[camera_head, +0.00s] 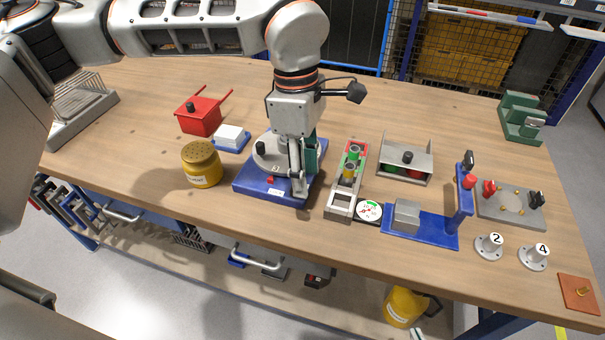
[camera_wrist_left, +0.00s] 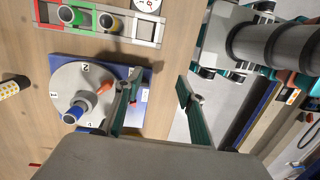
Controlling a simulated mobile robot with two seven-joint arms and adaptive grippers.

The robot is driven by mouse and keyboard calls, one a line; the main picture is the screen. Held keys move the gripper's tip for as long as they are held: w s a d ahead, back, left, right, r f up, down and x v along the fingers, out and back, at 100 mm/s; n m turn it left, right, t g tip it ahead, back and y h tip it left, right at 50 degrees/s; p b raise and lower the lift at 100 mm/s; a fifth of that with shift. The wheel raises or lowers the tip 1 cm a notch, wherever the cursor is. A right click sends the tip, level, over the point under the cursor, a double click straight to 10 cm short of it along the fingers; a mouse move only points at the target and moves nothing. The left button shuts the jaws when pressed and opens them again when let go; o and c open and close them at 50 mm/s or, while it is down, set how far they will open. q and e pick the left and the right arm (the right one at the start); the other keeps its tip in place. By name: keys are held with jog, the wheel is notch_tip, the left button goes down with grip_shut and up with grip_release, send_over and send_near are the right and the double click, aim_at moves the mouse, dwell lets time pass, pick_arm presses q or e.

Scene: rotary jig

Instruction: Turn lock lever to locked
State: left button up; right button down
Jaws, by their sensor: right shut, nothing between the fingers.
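The rotary jig has a blue base (camera_head: 250,185) and a grey round disc (camera_head: 264,160) with a knobbed post. In the left wrist view the disc (camera_wrist_left: 88,78) carries number labels, an orange piece (camera_wrist_left: 104,87) and the post (camera_wrist_left: 76,110). A small red piece (camera_head: 270,179) shows near the base's front. I cannot make out the lock lever clearly; it may be behind a finger. My left gripper (camera_head: 303,178) points down over the jig's right part. In the wrist view its fingers (camera_wrist_left: 158,100) are apart, one over the base, the other beyond its edge. Contact cannot be told. My right gripper is not visible.
A grey rack with coloured cylinders (camera_head: 340,203) stands close right of the jig. A yellow canister (camera_head: 202,168), a white block on a blue plate (camera_head: 231,136) and a red box (camera_head: 200,118) stand left. A blue fixture (camera_head: 430,230) is farther right. Open wood lies behind the jig.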

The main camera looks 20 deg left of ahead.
pick_arm(q)
jog(key=shift+t+y, duration=0.3)
jog(key=shift+y, duration=0.2)
jog(key=w+a, duration=0.1)
jog(key=w+a+r, duration=0.1)
jog(key=a, duration=0.1)
jog(key=shift+w+r, duration=0.15)
jog(key=shift+w, duration=0.1)
jog(key=shift+w+a, duration=0.15)
notch_tip(320, 180, down, 8)
jog(key=shift+r+b, duration=0.2)
jog(key=shift+b, duration=0.1)
jog(key=c, duration=1.1)
